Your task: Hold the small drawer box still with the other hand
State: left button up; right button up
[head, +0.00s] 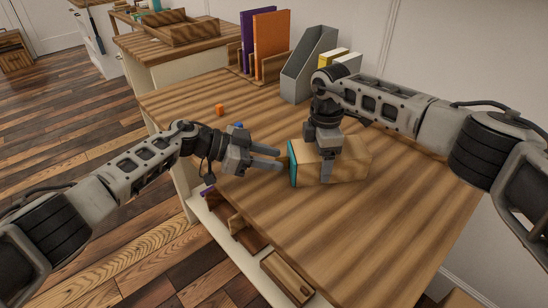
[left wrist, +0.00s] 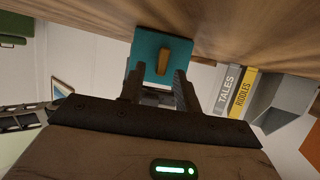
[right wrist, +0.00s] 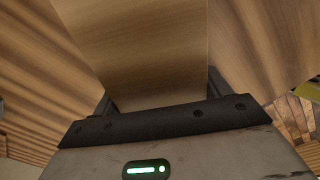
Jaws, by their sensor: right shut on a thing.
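The small drawer box (head: 348,168) is a light wooden box lying on the table, with a teal drawer front (head: 292,163) at its left end. My right gripper (head: 327,178) comes down from above and is shut across the box; its wooden top (right wrist: 150,50) fills the space between the fingers in the right wrist view. My left gripper (head: 280,158) is open and empty, pointing right at the teal front, a small gap away. In the left wrist view the teal front (left wrist: 148,68) with its wooden handle (left wrist: 175,56) lies ahead between the open fingers (left wrist: 155,85).
The wooden table (head: 390,220) is clear in front of the box. A grey magazine file (head: 308,65) and upright purple (head: 258,40) and orange (head: 272,45) books stand behind.

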pick_arm(q)
jog(key=shift+d+f, duration=0.2)
jog(key=shift+d, duration=0.35)
grip_shut()
jog(key=a, duration=0.9)
jog(key=shift+s, duration=0.25)
grip_release()
